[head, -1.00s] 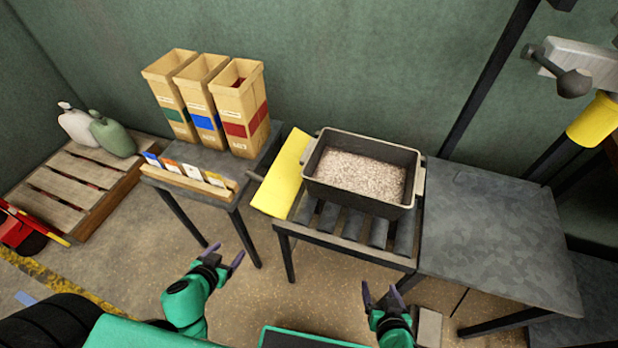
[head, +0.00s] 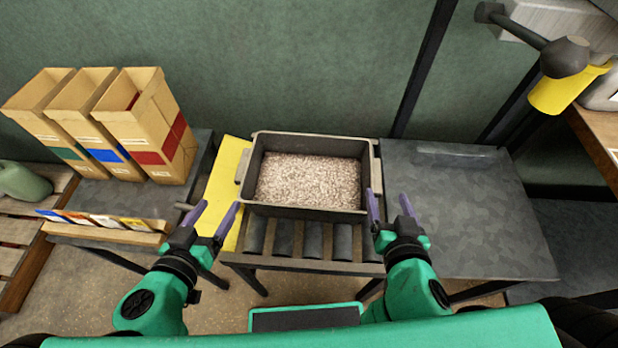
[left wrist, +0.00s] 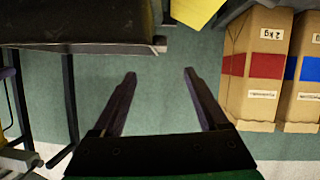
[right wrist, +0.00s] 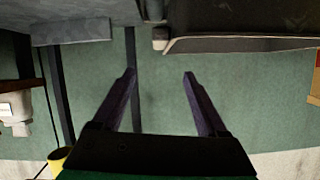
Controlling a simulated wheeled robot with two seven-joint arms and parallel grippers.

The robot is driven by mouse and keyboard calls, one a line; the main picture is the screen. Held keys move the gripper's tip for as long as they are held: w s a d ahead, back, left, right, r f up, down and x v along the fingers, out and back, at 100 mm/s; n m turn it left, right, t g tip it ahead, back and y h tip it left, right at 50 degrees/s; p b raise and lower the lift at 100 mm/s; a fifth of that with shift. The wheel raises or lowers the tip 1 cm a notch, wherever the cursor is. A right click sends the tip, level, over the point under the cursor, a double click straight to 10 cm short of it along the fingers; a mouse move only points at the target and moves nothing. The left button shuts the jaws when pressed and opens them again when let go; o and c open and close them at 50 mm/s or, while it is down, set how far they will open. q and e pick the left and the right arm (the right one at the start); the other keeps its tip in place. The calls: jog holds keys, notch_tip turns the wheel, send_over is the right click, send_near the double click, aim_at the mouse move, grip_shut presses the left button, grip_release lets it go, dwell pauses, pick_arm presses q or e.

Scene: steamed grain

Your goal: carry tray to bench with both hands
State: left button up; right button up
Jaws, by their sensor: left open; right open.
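The dark tray (head: 306,212), filled with pale grain, sits upright on the roller stand (head: 284,240). It has a light handle at each end. My left gripper (head: 213,218) is open and empty, in front of the tray's left end and apart from it. My right gripper (head: 390,205) is open and empty, close to the tray's front right corner; whether it touches cannot be told. The tray's edge also shows in the left wrist view (left wrist: 80,47) and in the right wrist view (right wrist: 240,42). The grey bench (head: 465,220) stands right of the roller stand, its top clear.
A yellow panel (head: 228,180) lies left of the tray. Three cardboard boxes (head: 150,125) and a rack of cards (head: 110,232) stand on a side table. A hammer-like tool (head: 563,57) and a yellow cup-like part (head: 560,93) hang at upper right.

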aim_at(242, 170)
pick_arm(q)
jog(key=x, duration=1.5)
pick_arm(e)
jog(key=x, duration=1.5)
pick_arm(q)
grip_shut()
pick_arm(e)
grip_shut()
